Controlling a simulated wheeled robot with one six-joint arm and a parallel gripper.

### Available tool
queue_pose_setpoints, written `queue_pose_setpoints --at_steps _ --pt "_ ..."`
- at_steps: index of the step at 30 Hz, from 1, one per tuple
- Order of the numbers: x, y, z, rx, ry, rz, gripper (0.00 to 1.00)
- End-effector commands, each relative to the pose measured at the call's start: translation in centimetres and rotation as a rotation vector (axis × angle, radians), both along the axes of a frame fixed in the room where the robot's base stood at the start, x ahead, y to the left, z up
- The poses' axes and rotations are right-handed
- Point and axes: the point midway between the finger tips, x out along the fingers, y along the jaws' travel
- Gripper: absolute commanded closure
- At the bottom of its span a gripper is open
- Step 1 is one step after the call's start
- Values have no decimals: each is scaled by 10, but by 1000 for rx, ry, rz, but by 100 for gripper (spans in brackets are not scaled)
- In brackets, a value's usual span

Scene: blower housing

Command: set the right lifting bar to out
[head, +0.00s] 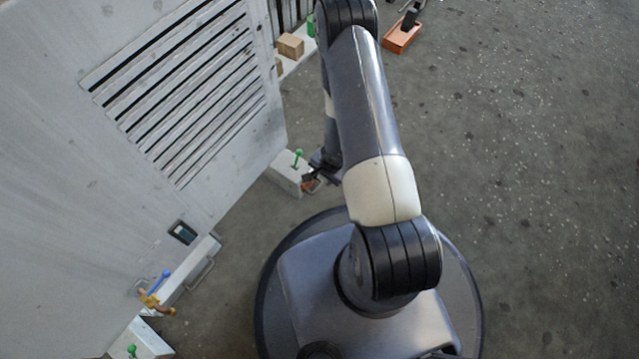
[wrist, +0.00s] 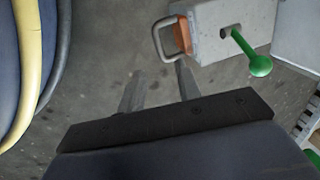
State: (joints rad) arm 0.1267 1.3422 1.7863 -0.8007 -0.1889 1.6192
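The right lifting bar looks to be the pale grey box-shaped piece (head: 286,178) at the foot of the housing, partly behind my arm in the head view. In the wrist view its block (wrist: 215,22) shows at the top, with an orange end (wrist: 183,36) and a metal U-shaped handle (wrist: 156,42) on its left. A green-knobbed lever (wrist: 260,65) sticks out of a dark slot in the block. My gripper (wrist: 160,84) is open and empty, its two fingers apart just below the handle. I cannot tell whether they touch it.
The white louvred housing (head: 90,150) fills the left. A second bar with a handle (head: 203,273), a blue lever (head: 160,281) and an orange-yellow fitting (head: 150,302) are at lower left. An orange tray (head: 401,36) stands at the top. The floor at right is clear.

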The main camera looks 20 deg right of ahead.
Motion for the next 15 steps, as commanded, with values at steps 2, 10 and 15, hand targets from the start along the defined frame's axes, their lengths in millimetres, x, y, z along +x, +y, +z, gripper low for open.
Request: queue_pose_setpoints --at_steps 2,10,15 --pt "2 2 -23 -1 2 2 67" --pt "8 7 -62 -1 2 1 67" --pt "11 8 -73 -1 2 1 67"
